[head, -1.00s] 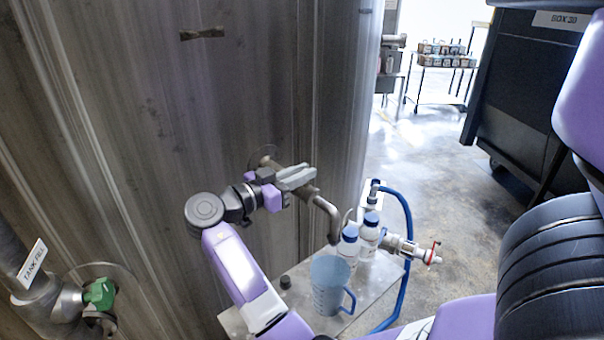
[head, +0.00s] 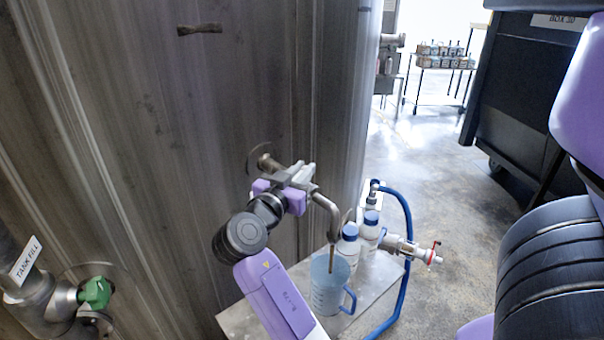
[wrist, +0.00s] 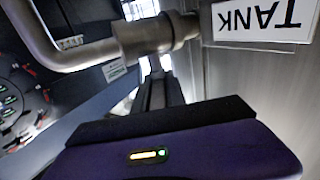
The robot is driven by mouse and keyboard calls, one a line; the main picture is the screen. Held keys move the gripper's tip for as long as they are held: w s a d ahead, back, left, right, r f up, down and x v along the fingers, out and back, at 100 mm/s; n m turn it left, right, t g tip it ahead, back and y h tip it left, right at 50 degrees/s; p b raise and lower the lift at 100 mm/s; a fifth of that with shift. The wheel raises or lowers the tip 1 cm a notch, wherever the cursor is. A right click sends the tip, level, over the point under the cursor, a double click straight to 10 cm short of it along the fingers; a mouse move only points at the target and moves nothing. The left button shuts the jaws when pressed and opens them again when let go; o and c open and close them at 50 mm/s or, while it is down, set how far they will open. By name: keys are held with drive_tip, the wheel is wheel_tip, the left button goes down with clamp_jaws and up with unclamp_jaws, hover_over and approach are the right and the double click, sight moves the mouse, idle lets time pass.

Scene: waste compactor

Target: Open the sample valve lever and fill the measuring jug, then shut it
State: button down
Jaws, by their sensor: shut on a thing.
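The sample valve (head: 268,162) sticks out of the tank wall, with a downward-curving metal spout (head: 333,215). My gripper (head: 297,174) is at the valve, shut on its lever, which is mostly hidden by the fingers. In the wrist view my dark fingers (wrist: 160,92) point away beside the valve's pipe (wrist: 145,38); the lever itself is not clear there. The translucent blue measuring jug (head: 326,293) stands upright under the spout. A thin brown stream (head: 331,258) runs from the spout into the jug. The level in the jug cannot be read.
The jug stands on a metal shelf (head: 262,318) beside two white bottles with blue caps (head: 348,245). A blue hose (head: 408,245) and a side valve with a red handle (head: 432,253) are at the right. A green-handled tank-fill valve (head: 96,292) is at lower left.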

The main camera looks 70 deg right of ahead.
drive_tip(key=shift+s+n+t, duration=0.1)
drive_tip(key=shift+n+t, duration=0.5)
drive_tip(key=shift+t, duration=0.4)
drive_tip(key=c, duration=1.4)
unclamp_jaws()
drive_tip(key=shift+o, duration=0.2)
drive_tip(key=shift+a, duration=0.15)
drive_tip(key=a+b, duration=0.2)
drive_tip(key=a, duration=0.5)
drive_tip(key=shift+a, duration=0.35)
